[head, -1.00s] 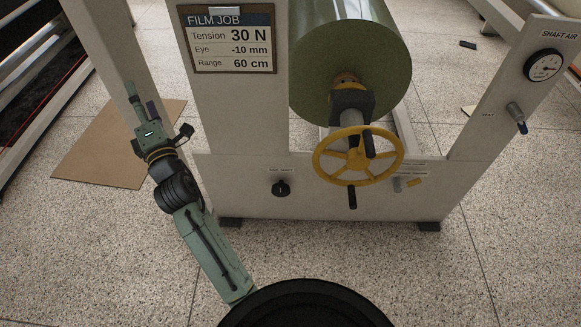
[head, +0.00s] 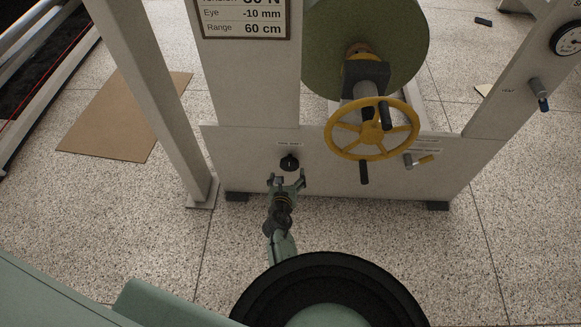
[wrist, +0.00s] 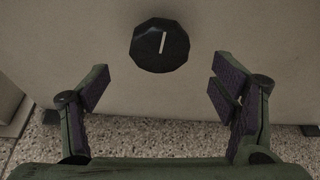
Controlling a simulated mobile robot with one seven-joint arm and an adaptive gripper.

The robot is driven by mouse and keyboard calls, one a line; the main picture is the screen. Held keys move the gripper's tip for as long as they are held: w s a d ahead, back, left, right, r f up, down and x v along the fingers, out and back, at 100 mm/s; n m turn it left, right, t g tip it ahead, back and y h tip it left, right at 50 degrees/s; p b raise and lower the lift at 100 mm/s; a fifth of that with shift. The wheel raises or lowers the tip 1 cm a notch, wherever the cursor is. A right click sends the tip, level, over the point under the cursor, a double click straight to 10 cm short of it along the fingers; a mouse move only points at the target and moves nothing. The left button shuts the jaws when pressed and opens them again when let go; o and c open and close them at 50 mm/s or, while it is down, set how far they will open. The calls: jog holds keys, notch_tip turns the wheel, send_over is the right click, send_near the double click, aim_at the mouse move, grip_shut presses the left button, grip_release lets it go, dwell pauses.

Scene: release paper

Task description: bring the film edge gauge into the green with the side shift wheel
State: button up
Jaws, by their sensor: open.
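The yellow side shift wheel (head: 372,128) stands on the front of the machine, with a dark crank handle pointing down. My gripper (head: 287,181) is to the left of the wheel and lower, just below a small black knob (head: 289,162) on the lower panel. In the wrist view the black knob (wrist: 159,45) with a white line sits ahead, above and between my open fingers (wrist: 160,88). The fingers are apart from it and hold nothing. I cannot make out a film edge gauge in either view.
A film roll (head: 370,45) sits behind the wheel. A job card (head: 245,17) hangs on the left upright. A round dial (head: 569,40) and a small valve (head: 539,90) are on the right upright. Brown cardboard (head: 125,115) lies on the speckled floor.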

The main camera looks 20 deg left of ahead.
aim_at(289, 167)
jog(key=b+x, duration=0.1)
jog(key=x, duration=0.5)
jog(key=shift+w+a+f, duration=0.1)
jog(key=shift+w, duration=0.2)
jog(key=c, duration=1.2)
jog(key=shift+o, duration=0.2)
